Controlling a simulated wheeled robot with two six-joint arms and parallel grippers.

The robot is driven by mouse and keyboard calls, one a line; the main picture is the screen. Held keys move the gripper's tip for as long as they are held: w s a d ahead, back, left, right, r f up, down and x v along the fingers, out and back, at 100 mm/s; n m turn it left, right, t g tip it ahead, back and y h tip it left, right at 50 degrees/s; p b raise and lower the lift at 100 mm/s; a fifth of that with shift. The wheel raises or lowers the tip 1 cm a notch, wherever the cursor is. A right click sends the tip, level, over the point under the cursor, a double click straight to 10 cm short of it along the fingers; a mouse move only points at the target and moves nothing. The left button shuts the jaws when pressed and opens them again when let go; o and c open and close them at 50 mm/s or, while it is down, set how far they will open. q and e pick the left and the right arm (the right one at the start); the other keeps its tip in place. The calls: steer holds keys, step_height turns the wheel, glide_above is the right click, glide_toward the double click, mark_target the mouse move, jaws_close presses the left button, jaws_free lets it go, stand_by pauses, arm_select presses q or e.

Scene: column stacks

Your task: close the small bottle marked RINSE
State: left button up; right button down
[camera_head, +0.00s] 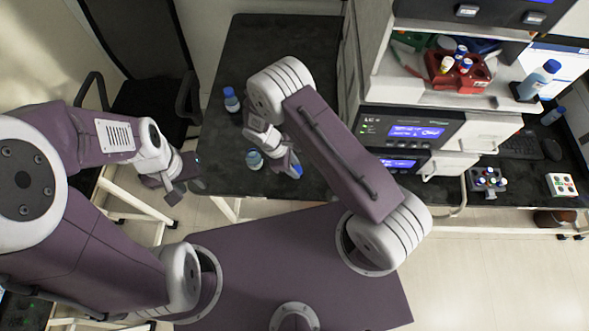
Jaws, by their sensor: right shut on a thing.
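A small clear bottle (254,159) with bluish contents stands upright near the front edge of the dark bench; it seems to have no cap on. A taller bottle (231,99) with a blue cap stands further back. I cannot read a RINSE mark on either. My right gripper (292,167) is shut on a small blue cap (297,171), just right of the small bottle and apart from it. My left gripper (185,184) is open and empty, left of the bench's front corner.
The dark bench top (270,50) is clear at the back. An LC instrument (410,131) stands to the right, with a red tray (460,72) of small bottles on a shelf above. A black chair (145,95) is at the left.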

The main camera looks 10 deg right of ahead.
step_height(320, 180, up, 2)
steer(key=s+d+r, duration=0.2)
steer(key=s+r, duration=0.1)
steer(key=s, duration=0.2)
steer(key=s+d+r+b, duration=0.1)
steer(key=s+d+r, duration=0.1)
steer(key=s+r, duration=0.2)
steer(key=shift+s+d, duration=0.35)
steer(key=shift+s, duration=0.55)
